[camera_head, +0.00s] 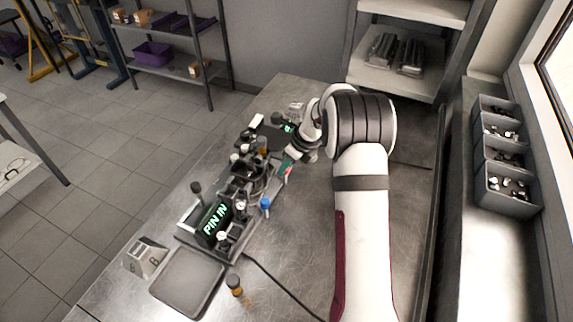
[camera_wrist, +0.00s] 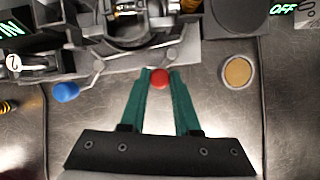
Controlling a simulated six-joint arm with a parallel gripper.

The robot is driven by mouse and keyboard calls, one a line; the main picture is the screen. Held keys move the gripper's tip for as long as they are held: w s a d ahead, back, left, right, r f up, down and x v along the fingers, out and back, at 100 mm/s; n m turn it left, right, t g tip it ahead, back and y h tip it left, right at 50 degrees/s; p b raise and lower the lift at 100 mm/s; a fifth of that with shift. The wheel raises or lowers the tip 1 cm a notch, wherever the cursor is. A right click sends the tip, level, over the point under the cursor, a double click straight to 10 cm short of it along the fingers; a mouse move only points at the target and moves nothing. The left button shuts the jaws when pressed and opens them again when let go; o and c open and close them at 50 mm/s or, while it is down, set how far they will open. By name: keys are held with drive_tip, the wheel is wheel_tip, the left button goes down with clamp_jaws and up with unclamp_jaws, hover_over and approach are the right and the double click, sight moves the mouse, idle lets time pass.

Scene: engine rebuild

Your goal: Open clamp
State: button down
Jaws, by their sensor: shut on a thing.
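The clamp fixture (camera_head: 246,186) stands on the metal bench, with dark metal parts in it; its near edge shows along the top of the wrist view (camera_wrist: 130,62). A red ball knob (camera_wrist: 160,78) sits on the near side of the fixture. My gripper (camera_wrist: 159,76) has its green fingertips shut on the red knob, one on each side. In the head view, my gripper (camera_head: 287,164) reaches the fixture's right side. A blue knob (camera_wrist: 66,92) on a thin lever is to the left; it also shows in the head view (camera_head: 265,203). Which knob works the clamp is not clear.
A display reading "PIN IN" (camera_head: 215,219) stands on the fixture's front. An empty grey tray (camera_head: 173,294), a grey block (camera_head: 146,258) and a yellow-and-black piece (camera_head: 235,284) are nearby. A round tan disc (camera_wrist: 237,72) lies right of the knob. A black cable (camera_head: 276,281) crosses the bench.

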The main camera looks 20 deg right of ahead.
drive_tip(key=shift+d, duration=0.15)
drive_tip(key=shift+w+d+n+g+y, duration=0.35)
drive_tip(key=shift+d+n+g, duration=0.2)
drive_tip(key=shift+n, duration=1.1)
drive_tip(key=shift+w+d+n+g+y, duration=0.3)
drive_tip(key=shift+w+d+n+g, duration=0.15)
drive_tip(key=shift+n, duration=1.15)
drive_tip(key=shift+w+d+n+g+y, duration=0.35)
drive_tip(key=shift+d+n+g, duration=0.2)
drive_tip(key=shift+n, duration=1.1)
drive_tip(key=c, duration=0.6)
unclamp_jaws()
drive_tip(key=shift+c, duration=0.2)
drive_tip(key=shift+r, duration=0.1)
